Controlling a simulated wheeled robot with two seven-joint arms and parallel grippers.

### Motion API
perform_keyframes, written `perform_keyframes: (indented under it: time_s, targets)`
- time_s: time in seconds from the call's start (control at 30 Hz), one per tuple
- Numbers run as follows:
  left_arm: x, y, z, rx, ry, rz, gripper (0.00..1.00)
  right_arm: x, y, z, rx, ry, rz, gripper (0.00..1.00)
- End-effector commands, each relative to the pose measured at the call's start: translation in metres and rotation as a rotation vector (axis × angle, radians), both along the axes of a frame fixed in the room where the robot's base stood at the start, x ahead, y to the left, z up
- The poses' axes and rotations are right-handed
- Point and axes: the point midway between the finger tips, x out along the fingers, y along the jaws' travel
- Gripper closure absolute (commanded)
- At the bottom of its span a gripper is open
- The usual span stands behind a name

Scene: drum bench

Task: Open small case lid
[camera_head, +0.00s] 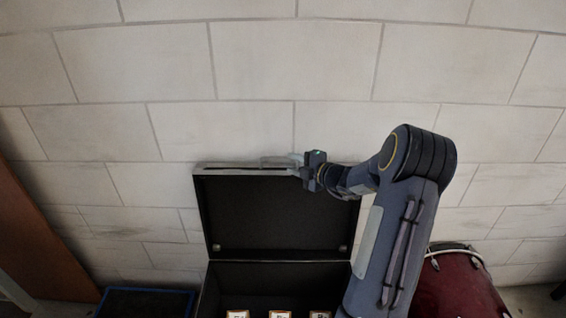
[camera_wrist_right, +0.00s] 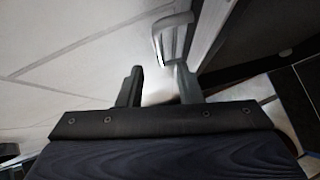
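The small case is black inside, with a grey metal edge. Its lid (camera_head: 275,215) stands raised, close to upright, in front of the wall. The case's lower body (camera_head: 265,278) shows below it, cut off by the bottom of the picture. A handle (camera_head: 278,162) is on the lid's top edge; a light metal piece that looks like it (camera_wrist_right: 172,38) shows in the wrist view. My right gripper (camera_head: 297,161) is at the lid's top edge by the handle. I cannot tell whether one touches the lid. My left gripper is out of view.
A pale block wall (camera_head: 250,60) rises behind the case. A red drum (camera_head: 458,285) stands at the lower right, partly behind my right arm. A blue-edged dark box (camera_head: 147,300) is at the lower left, and a brown panel (camera_head: 35,235) is at the left edge.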

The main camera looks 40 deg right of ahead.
Motion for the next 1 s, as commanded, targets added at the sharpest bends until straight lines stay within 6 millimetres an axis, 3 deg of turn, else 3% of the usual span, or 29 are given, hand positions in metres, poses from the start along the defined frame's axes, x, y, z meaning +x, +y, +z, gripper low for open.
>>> perform_keyframes:
  time_s: [0.1, 0.3, 0.67, 0.9, 1.0]
  targets:
    - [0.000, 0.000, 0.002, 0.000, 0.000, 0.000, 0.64, 0.021, 0.003, -0.004, -0.001, -0.001, 0.004, 0.67]
    - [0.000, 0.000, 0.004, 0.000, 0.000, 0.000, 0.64, 0.044, 0.005, -0.009, -0.003, 0.000, 0.004, 0.67]
    - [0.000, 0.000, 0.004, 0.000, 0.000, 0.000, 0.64, 0.050, 0.006, -0.011, -0.005, 0.000, 0.002, 0.67]
    - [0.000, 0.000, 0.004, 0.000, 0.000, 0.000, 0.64, 0.050, 0.006, -0.011, -0.004, 0.000, 0.003, 0.98]
    - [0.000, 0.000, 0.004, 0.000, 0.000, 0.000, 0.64, 0.050, 0.006, -0.011, -0.004, 0.001, 0.003, 1.00]
